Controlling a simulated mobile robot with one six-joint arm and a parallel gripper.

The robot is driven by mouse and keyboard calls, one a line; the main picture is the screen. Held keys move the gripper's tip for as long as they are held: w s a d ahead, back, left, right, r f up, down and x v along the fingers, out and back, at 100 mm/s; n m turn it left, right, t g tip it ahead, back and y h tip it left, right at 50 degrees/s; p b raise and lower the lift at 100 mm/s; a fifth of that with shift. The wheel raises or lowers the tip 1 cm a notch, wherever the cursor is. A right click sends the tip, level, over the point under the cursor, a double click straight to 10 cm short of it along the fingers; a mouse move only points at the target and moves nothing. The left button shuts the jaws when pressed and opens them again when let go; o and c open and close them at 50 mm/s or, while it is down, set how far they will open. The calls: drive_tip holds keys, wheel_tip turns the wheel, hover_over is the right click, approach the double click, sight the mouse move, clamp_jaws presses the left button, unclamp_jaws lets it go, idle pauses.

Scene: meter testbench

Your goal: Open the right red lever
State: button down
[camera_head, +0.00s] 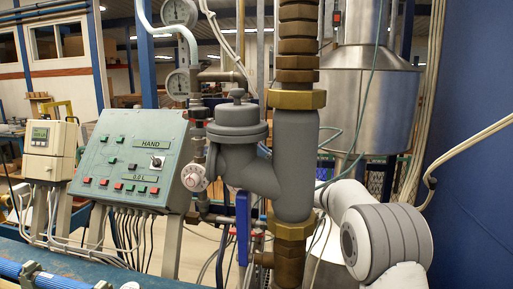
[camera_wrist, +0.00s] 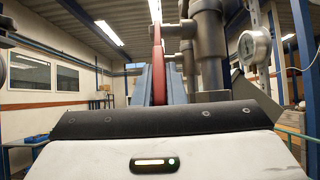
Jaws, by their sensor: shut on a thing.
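The red lever (camera_wrist: 157,42) shows in the wrist view as a narrow upright red bar, seen nearly edge-on. My gripper (camera_wrist: 159,82) is shut on it, with a blue-grey finger on each side. The lever's lower end is hidden behind the gripper body. In the head view my white and grey arm reaches in from the lower right. The thick grey pipe hides my fingers and most of the lever there. Small red parts show beside the pipe, but I cannot tell whether they belong to this lever.
A thick grey pipe with brass fittings (camera_head: 295,160) stands close to my arm. A blue lever (camera_head: 243,225) hangs upright left of it. A sloped control panel (camera_head: 130,160) and a meter box (camera_head: 50,150) stand left. A steel tank (camera_head: 362,100) stands behind. A gauge (camera_wrist: 253,45) is right of the lever.

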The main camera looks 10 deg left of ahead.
drive_tip(key=shift+s+a+r, duration=0.1)
drive_tip(key=shift+r, duration=0.3)
drive_tip(key=c, duration=1.9)
unclamp_jaws()
drive_tip(key=shift+o, duration=1.4)
drive_tip(key=shift+a+f, duration=0.2)
drive_tip(key=shift+o, duration=0.7)
drive_tip(key=shift+d+f, duration=0.1)
drive_tip(key=shift+f, duration=0.05)
drive_tip(key=b+v, duration=0.2)
drive_tip(key=v, duration=0.5)
drive_tip(key=shift+d+f, duration=0.25)
drive_tip(key=shift+d, duration=0.1)
drive_tip(key=shift+c, duration=0.5)
